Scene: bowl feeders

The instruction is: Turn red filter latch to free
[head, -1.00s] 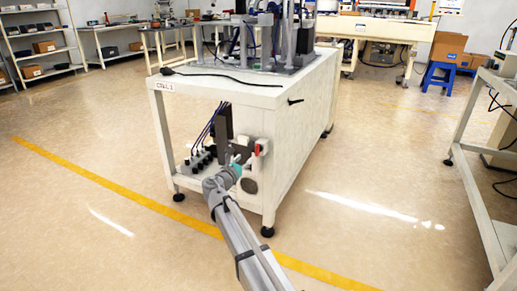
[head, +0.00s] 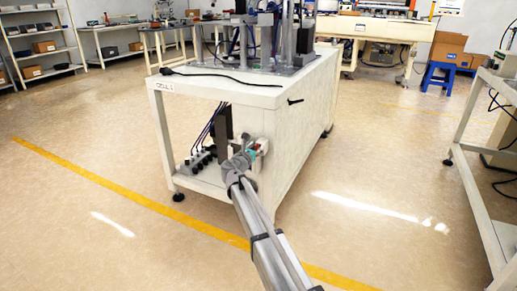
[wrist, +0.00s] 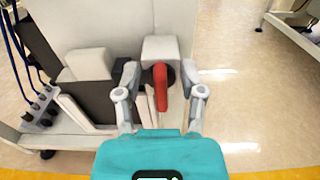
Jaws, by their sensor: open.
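The red filter latch (wrist: 160,86) is a red lever on a dark round seat on a pale block (wrist: 162,47). In the wrist view it points down toward me and stands between my gripper's (wrist: 160,92) two fingers. The fingers are spread, with a gap showing on each side of the latch. In the head view, my gripper (head: 252,150) is at the near right corner of the white machine bench. Whether a fingertip touches the pale block is unclear.
Dark fittings with blue hoses (wrist: 40,108) sit left of the latch. Floor is clear to the right, up to another bench frame (head: 470,190).

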